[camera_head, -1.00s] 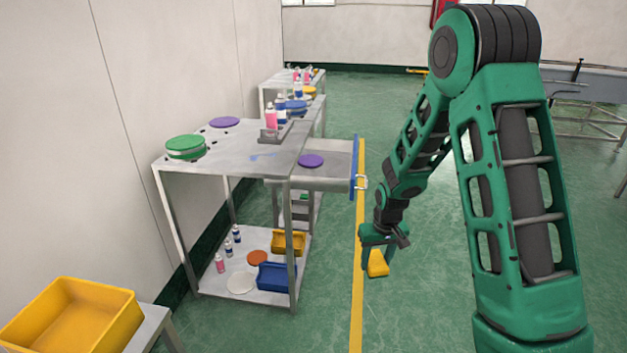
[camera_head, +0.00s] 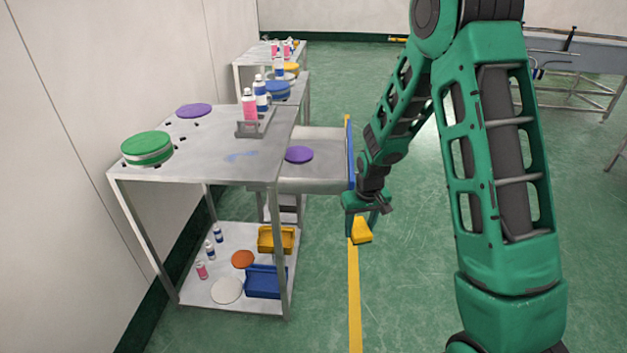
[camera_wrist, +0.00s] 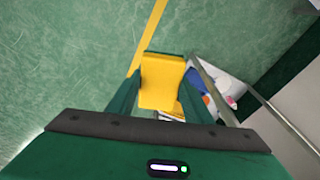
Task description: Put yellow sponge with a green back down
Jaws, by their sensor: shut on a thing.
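The yellow sponge (camera_head: 361,231) is held in the jaws of my gripper (camera_head: 362,212), which points down over the floor to the right of the metal table. In the wrist view the yellow face of the sponge (camera_wrist: 162,82) sits between the two green fingers of my gripper (camera_wrist: 160,95). The sponge touches no surface other than the fingers.
On the table are a green round stack (camera_head: 147,148), a purple disc (camera_head: 194,110) and a grey holder (camera_head: 252,126) with cans. A side shelf carries another purple disc (camera_head: 299,154). The lower shelf holds a blue bin (camera_head: 266,282), a yellow bin (camera_head: 276,239) and several cans.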

